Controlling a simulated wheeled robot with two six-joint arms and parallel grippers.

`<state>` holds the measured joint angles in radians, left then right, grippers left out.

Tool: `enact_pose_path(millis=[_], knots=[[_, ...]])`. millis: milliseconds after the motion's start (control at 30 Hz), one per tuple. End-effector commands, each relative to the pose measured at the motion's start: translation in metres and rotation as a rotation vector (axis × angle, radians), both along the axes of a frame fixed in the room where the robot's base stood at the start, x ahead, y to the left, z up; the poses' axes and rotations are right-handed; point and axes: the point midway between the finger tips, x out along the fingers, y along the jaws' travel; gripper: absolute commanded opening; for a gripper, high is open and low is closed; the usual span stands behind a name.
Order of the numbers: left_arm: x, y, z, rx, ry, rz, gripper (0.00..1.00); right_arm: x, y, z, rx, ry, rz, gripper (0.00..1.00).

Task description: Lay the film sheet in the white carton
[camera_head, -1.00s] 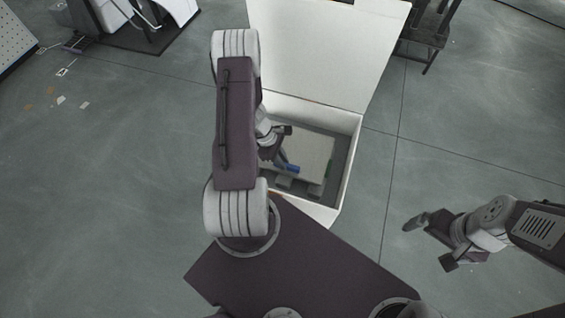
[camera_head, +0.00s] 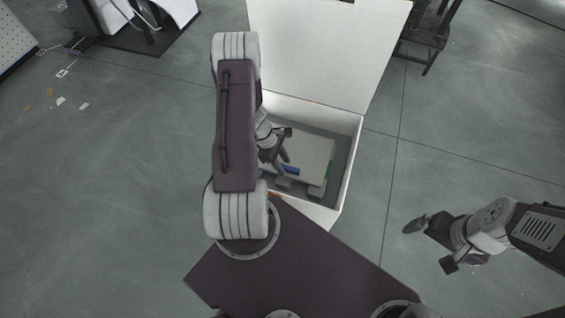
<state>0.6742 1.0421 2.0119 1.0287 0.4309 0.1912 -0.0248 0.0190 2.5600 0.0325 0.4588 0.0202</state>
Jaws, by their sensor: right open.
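The white carton (camera_head: 348,186) stands open on the floor ahead, with its lid (camera_head: 325,50) raised at the back. A flat pale sheet (camera_head: 314,153), which looks like the film sheet, lies inside it over grey contents. My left gripper (camera_head: 284,151) is inside the carton at the sheet's left side, partly covered by my own arm. I cannot tell whether its fingers touch or hold the sheet. My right gripper (camera_head: 432,244) is open and empty, well to the right of the carton above the floor.
A small blue item (camera_head: 291,170) and grey blocks (camera_head: 284,182) show at the sheet's near edge in the carton. A dark stand (camera_head: 428,35) is at the back right. Paper scraps (camera_head: 60,101) lie on the left floor. The floor between carton and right arm is clear.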

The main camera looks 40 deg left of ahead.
Motion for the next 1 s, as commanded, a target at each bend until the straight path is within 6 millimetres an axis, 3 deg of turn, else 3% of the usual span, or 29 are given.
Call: enact_pose_path(millis=[167,500,733,900,1000], knots=[[0.0,0.0,0.019,0.0,-0.001,0.0,0.37,0.0,0.0,0.018,0.0,0.0,0.0,1.0],[-0.01,0.033,0.099,0.002,-0.003,0.002,0.37,0.0,0.0,0.06,0.0,0.0,0.0,1.0],[-0.014,0.043,0.122,0.0,0.0,0.0,0.37,0.0,0.0,0.068,0.0,0.0,0.0,1.0],[-0.013,0.041,0.126,0.007,-0.004,-0.022,0.37,0.0,0.0,0.068,0.0,0.0,0.0,1.0],[-0.007,0.016,0.152,0.067,-0.039,-0.251,0.37,0.0,0.0,0.068,0.0,0.0,0.0,1.0]])
